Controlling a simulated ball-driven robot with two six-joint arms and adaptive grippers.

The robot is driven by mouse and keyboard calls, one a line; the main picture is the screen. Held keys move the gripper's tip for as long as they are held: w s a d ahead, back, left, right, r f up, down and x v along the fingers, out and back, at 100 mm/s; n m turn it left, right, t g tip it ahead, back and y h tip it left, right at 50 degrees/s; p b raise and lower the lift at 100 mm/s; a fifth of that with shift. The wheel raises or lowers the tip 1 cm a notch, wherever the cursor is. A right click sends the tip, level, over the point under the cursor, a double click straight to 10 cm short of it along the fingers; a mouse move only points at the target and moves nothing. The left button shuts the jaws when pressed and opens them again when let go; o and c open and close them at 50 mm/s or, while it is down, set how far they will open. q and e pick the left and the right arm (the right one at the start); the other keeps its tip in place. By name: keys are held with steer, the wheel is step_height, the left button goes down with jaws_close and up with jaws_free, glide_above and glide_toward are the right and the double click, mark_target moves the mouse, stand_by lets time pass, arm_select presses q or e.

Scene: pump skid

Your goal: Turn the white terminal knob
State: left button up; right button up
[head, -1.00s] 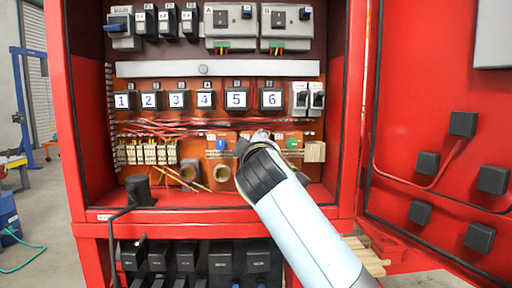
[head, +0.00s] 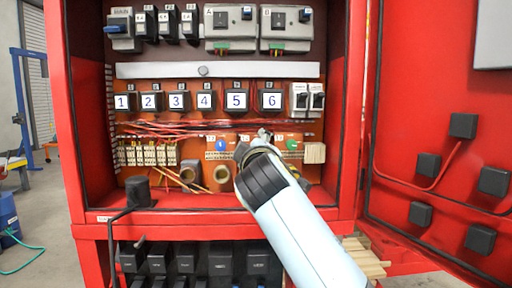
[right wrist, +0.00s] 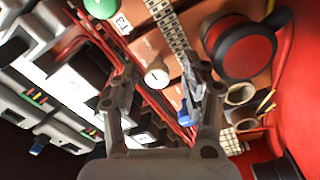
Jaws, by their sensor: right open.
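The white terminal knob (right wrist: 157,74) shows in the right wrist view as a small round cap on the orange panel. My right gripper (right wrist: 160,80) is open, one finger on each side of the knob in the picture. I see no contact, and cannot tell the depth between fingertips and knob. In the head view the right gripper (head: 262,136) reaches the terminal row between the blue knob (head: 221,146) and the green knob (head: 292,146). My left gripper is not in view.
A red-and-black round part (right wrist: 242,46) sits close beside the right finger. The blue knob (right wrist: 187,112) lies near that finger's tip. Numbered blocks (head: 237,100) line the row above. The red cabinet frame (head: 349,120) and open door (head: 430,90) bound the right side.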

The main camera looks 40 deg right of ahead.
steer(key=v, duration=0.6)
stand_by(0.4)
